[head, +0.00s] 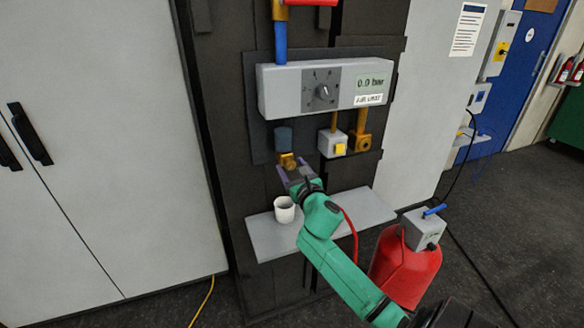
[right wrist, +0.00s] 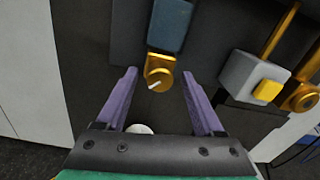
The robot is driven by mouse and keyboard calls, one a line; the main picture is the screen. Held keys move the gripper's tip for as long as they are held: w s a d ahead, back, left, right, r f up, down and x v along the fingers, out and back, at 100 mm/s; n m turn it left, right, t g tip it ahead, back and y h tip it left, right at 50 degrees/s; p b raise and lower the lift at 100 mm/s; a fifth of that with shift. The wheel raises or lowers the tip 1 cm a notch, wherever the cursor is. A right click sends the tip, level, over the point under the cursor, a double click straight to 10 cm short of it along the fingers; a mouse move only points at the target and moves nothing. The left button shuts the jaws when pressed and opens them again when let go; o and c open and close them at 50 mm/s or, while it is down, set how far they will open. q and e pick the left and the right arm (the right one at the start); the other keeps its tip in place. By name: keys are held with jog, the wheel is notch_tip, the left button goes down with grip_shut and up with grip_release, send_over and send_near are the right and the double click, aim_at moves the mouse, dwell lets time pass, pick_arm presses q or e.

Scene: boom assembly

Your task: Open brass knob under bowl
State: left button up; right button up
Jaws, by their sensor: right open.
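The brass knob (head: 288,161) sits at the bottom of a blue-grey cylindrical bowl (head: 284,138) under the wall unit. It also shows in the right wrist view (right wrist: 159,75), with a small pale pin on its face, below the bowl (right wrist: 170,24). My right gripper (head: 287,172) is open and empty in front of the knob. In the right wrist view its two purple fingers (right wrist: 160,82) stand to either side of the knob, apart from it. My left gripper is not in view.
A white cup (head: 284,209) stands on a grey shelf (head: 345,218) below the knob. A grey box with a yellow button (head: 333,143) and a brass fitting (head: 361,142) hang to the right. A gauge panel (head: 300,92) reads 0.0 bar. A red tank (head: 404,268) stands at lower right.

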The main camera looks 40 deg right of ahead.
jog(key=shift+c, duration=0.3)
grip_shut()
